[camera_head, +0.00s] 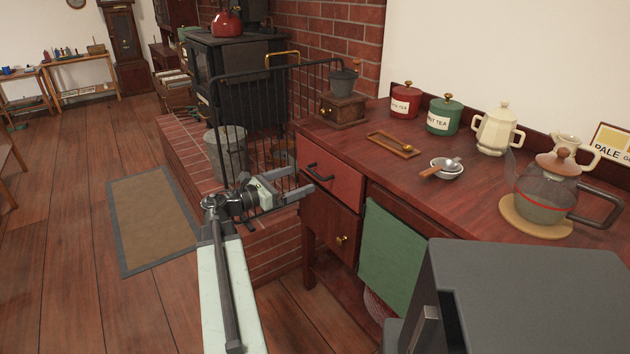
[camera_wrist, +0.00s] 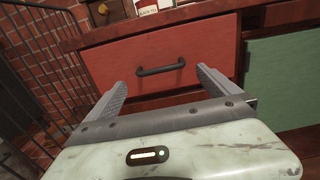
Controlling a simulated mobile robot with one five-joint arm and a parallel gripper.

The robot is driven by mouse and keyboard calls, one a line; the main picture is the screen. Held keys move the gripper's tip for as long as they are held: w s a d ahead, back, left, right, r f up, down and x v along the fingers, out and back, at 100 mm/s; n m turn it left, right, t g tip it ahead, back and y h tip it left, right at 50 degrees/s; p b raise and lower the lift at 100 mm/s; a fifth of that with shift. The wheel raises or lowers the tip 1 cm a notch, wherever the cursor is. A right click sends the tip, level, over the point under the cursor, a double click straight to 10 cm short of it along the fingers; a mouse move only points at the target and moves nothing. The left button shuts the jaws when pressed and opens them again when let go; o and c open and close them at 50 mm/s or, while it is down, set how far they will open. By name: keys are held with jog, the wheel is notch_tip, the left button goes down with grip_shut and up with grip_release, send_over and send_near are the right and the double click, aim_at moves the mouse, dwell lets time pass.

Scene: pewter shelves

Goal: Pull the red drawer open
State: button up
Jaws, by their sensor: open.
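The red drawer (camera_head: 335,182) is at the left end of the dark wooden counter, and its front looks flush with the frame. It has a black bar handle (camera_head: 320,171). In the wrist view the red drawer front (camera_wrist: 130,57) fills the upper middle, with the handle (camera_wrist: 160,69) across its centre. My gripper (camera_head: 299,186) is in front of the drawer, open and empty. In the wrist view its two fingers (camera_wrist: 160,82) point at the drawer, one on each side of the handle. The fingers do not appear to touch the handle.
A black metal fence (camera_head: 262,125) stands left, by the stove. The counter top holds a coffee grinder (camera_head: 342,105) and a glass pot (camera_head: 547,195).

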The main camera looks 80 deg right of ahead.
aim_at(313, 174)
jog(key=x, duration=0.7)
jog(key=shift+s, duration=0.1)
